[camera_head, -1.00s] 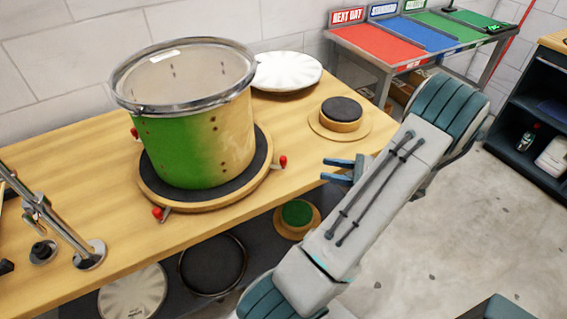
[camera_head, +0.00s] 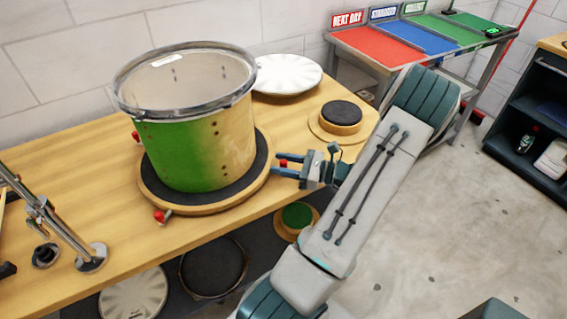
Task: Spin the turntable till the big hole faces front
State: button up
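The turntable (camera_head: 153,190) is a round wooden disc with a dark top, on the bench. A drum shell (camera_head: 180,150) stands upright on it, green fading to bare wood, with a metal hoop at its top. Small dark holes show on the shell; I cannot make out a big hole on the side facing me. Red knobs stick out from the turntable's rim: a front one (camera_head: 160,216), a left one and a right one (camera_head: 283,163). Contact is unclear.
The wooden bench (camera_head: 95,180) has a metal stand (camera_head: 88,258) at left, and a white drumhead (camera_head: 288,73) and small round pad (camera_head: 341,113) behind my gripper. Round items sit on the shelf below. A table with coloured panels (camera_head: 375,42) stands at back right.

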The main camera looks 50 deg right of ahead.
grip_shut()
